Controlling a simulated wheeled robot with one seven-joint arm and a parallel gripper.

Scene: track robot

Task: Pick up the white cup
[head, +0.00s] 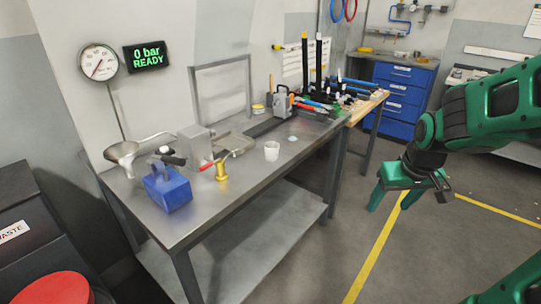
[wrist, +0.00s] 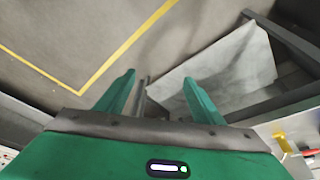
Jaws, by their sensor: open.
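The white cup (head: 272,151) stands upright on the grey metal workbench (head: 240,195), near its front edge and right of a brass fitting. My gripper (head: 408,204) is open and empty, in the air over the floor to the right of the bench and well apart from the cup. In the wrist view my two green fingers (wrist: 158,95) are spread, with only floor and the bench's lower shelf (wrist: 215,75) beyond them. The cup cannot be made out in the wrist view.
A blue block (head: 167,188), a brass fitting with red handle (head: 221,172) and a metal funnel (head: 122,152) stand left of the cup. A grey device (head: 279,103) and several tools lie behind it. Blue drawers (head: 397,95) stand at the back. Floor right of the bench is clear.

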